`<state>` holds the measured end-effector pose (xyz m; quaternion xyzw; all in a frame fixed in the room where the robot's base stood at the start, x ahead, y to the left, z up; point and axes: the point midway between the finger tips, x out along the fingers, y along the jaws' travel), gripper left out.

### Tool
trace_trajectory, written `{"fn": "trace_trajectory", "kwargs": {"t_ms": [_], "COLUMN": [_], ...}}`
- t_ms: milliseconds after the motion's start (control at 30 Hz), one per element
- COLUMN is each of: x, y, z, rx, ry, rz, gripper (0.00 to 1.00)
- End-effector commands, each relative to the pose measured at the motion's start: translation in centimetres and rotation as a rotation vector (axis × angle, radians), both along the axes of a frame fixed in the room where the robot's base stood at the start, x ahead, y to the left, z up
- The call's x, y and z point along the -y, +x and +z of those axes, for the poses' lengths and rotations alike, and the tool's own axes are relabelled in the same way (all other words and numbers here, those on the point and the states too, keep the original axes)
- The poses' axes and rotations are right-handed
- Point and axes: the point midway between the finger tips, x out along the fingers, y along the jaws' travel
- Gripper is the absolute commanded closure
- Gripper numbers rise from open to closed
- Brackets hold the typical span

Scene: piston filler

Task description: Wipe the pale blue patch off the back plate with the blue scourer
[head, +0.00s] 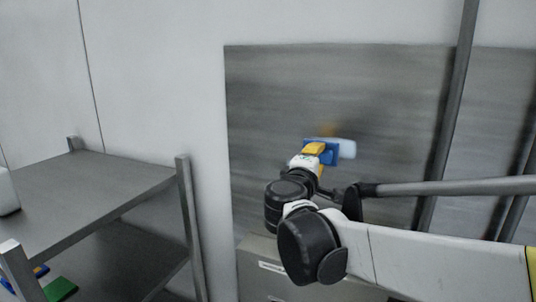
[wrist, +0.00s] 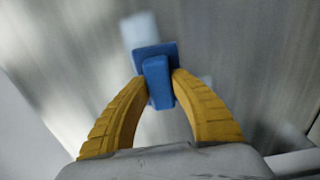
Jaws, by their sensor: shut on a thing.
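The back plate (head: 270,90) is a grey brushed metal panel on the wall. The pale blue patch (head: 348,149) shows on it just right of the blue scourer (head: 331,146), which hides part of it. In the wrist view the patch (wrist: 139,30) shows above the scourer. My gripper (wrist: 160,78) has yellow fingers shut on the scourer's raised blue grip (wrist: 158,84). The scourer's pad is toward the plate and appears at or very near it; contact cannot be told. A faint brownish smudge (head: 327,130) lies just above the scourer.
A metal shelf table (head: 110,180) stands at the left, with a green item (head: 61,289) and a blue item on its lower level. A dark upright post (head: 452,110) and a horizontal bar (head: 450,187) stand right of my gripper. A grey cabinet (head: 255,255) is below.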

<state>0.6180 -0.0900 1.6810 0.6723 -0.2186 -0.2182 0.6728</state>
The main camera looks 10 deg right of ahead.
Motion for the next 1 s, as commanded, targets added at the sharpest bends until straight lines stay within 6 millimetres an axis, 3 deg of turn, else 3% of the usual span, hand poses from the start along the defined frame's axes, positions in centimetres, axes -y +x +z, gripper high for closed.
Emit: {"fn": "trace_trajectory", "kwargs": {"t_ms": [1000], "x": [5.4], "y": [-3.9], "z": [0.1], "rx": [0.0], "ry": [0.0], "rz": [-0.003], "gripper": [1.0]}}
